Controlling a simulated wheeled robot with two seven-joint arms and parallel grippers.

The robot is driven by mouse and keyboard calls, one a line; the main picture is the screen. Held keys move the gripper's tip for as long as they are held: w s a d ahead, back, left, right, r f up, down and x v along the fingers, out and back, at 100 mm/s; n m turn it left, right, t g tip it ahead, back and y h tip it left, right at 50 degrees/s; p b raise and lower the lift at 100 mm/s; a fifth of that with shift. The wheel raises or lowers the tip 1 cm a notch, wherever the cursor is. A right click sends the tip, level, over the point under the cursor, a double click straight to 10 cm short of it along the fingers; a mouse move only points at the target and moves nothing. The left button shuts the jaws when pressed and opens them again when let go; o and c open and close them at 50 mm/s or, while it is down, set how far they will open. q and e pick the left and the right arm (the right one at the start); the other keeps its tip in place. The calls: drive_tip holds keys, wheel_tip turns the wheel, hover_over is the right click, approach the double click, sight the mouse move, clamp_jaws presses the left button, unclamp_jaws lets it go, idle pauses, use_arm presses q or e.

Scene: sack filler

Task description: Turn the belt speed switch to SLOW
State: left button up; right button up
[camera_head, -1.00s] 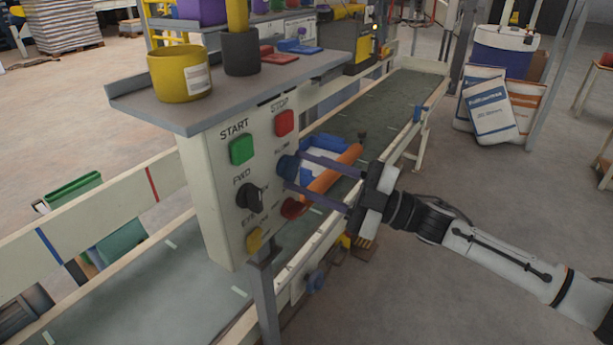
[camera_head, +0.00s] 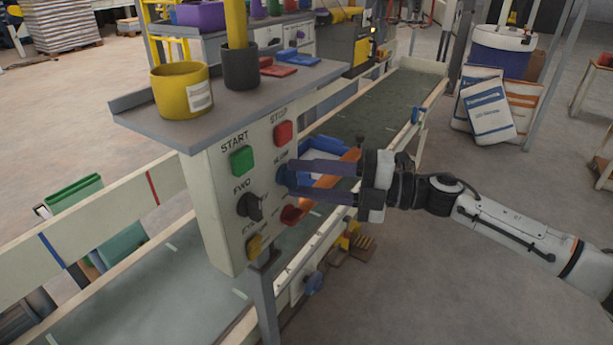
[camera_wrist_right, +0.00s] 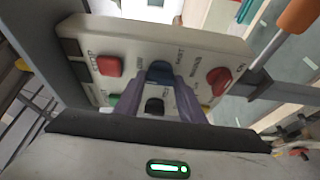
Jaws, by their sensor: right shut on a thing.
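The control panel (camera_head: 215,205) has a blue knob (camera_head: 284,177) on its right part, with lettering that looks like SLOW above it. My right gripper (camera_head: 290,179) reaches in from the right and is shut on the blue knob. In the right wrist view the blue knob (camera_wrist_right: 160,72) sits between the purple-grey fingertips (camera_wrist_right: 163,85). The fingers hide part of the knob and the lettering around it, so its exact pointing is hard to tell. My left gripper does not show.
Close to the knob are a red STOP button (camera_head: 284,133), a green START button (camera_head: 242,160), a black FWD knob (camera_head: 250,206), a red knob (camera_head: 291,214) and a yellow button (camera_head: 255,246). A shelf (camera_head: 230,105) with cups overhangs the panel. The conveyor belt (camera_head: 370,115) runs behind.

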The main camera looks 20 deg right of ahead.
idle(0.5)
drive_tip(key=o, duration=1)
drive_tip(key=shift+o, duration=0.2)
drive_tip(key=b+v, duration=0.2)
drive_tip(key=v, duration=0.8)
drive_tip(key=shift+d+b, duration=0.15)
drive_tip(key=shift+b, duration=0.2)
